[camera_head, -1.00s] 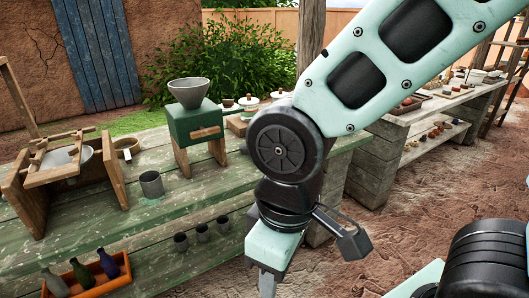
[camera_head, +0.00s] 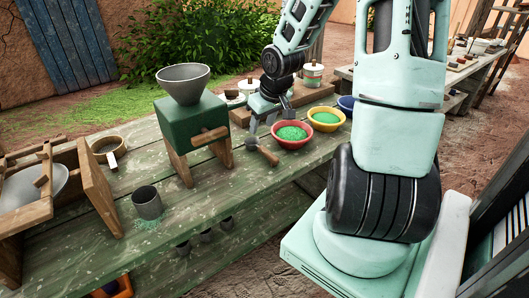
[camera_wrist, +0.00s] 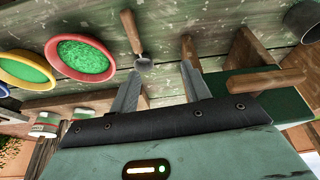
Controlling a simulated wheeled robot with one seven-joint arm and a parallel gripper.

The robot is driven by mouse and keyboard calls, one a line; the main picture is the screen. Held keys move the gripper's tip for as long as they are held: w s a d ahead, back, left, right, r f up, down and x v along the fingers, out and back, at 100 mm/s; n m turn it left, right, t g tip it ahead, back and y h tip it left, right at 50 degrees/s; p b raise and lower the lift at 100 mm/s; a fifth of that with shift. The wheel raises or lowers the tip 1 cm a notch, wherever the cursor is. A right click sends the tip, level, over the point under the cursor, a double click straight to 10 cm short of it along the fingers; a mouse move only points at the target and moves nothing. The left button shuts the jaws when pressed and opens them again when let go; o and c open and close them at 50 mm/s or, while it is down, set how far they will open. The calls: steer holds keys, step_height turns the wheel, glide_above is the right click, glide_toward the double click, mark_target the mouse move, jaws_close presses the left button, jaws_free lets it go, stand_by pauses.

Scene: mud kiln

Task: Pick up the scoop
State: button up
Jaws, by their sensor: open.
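The scoop (camera_head: 267,156) lies on the green plank bench, between the red bowl and the green hand mill. It has a wooden handle and a small grey head. In the wrist view the scoop (camera_wrist: 131,33) shows with its handle pointing away and its head near the tip of the left finger. My gripper (camera_head: 261,133) is just above and behind the scoop's head, with its fingers apart. In the wrist view my gripper (camera_wrist: 161,70) has nothing between its fingers. I cannot tell exactly how high the fingertips are above the bench.
The green mill (camera_head: 190,122) with a grey funnel stands left of my gripper, close to one finger. The red bowl (camera_head: 292,134) and yellow bowl (camera_head: 326,119) hold green material. A blue bowl (camera_head: 346,104) and white-lidded jars are behind. A grey cup (camera_head: 147,202) stands front left.

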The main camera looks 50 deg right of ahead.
steer(key=s+d, duration=0.1)
steer(key=d, duration=0.3)
steer(key=m+b, duration=0.1)
steer(key=b, duration=0.4)
glide_above(265, 149)
steer(key=s+a, duration=0.1)
steer(key=s, duration=0.1)
step_height(265, 149, down, 11)
steer(key=shift+a+r, duration=0.1)
steer(key=shift+r, duration=0.1)
steer(key=shift+d+x, duration=0.2)
steer(key=shift+x, duration=1.35)
steer(key=shift+d+x, duration=0.2)
steer(key=shift+x, duration=1.35)
steer(key=shift+s, duration=0.1)
jaws_close()
